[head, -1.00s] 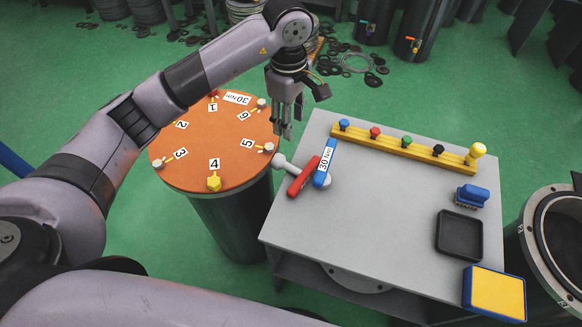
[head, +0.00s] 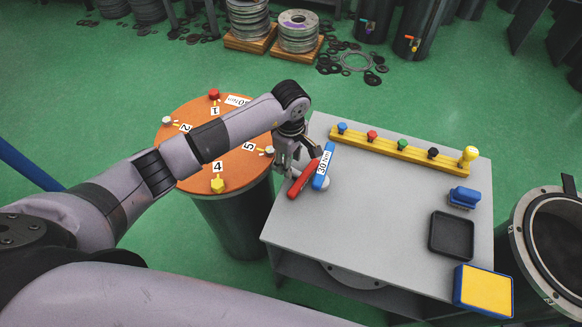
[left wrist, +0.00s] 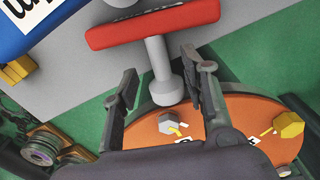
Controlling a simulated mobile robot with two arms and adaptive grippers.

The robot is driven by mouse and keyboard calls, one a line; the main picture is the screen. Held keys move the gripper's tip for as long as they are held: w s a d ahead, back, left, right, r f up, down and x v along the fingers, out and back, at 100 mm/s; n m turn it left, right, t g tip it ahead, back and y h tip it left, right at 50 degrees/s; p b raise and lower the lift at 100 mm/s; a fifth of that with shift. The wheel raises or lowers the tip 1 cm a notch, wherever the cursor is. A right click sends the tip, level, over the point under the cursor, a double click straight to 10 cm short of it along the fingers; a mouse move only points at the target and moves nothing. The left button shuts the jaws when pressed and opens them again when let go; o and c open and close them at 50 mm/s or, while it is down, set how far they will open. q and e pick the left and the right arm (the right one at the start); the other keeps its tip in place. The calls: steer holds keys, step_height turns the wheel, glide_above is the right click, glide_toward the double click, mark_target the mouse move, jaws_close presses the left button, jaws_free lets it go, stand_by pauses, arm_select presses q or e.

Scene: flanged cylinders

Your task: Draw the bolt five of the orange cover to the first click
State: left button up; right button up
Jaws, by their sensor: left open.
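The orange cover (head: 240,172) lies on a dark drum, partly hidden by my left arm. Bolt five (head: 269,150) is a light hex head at its right edge beside the label 5; a grey hex bolt (left wrist: 168,123), apparently the same one, shows in the left wrist view. A red-handled wrench (head: 304,178) lies at the table's left edge, its grey shaft (left wrist: 158,60) pointing towards the cover. A blue wrench (head: 322,168) labelled 30 Nm lies beside it. My left gripper (head: 286,172) is open, its fingers appearing on either side of the grey shaft; contact is unclear.
The grey table (head: 370,210) carries a yellow rail (head: 400,148) with coloured knobs, a blue stamp-like block (head: 464,197), a black tray (head: 434,250) and a yellow-and-blue pad (head: 484,290). An open drum (head: 520,240) stands at the right. The table's middle is clear.

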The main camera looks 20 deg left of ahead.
arm_select(q)
steer(key=shift+d+f, duration=0.1)
steer(key=shift+f, duration=1.4)
steer(key=shift+c, duration=0.2)
jaws_close()
steer(key=shift+r, duration=0.1)
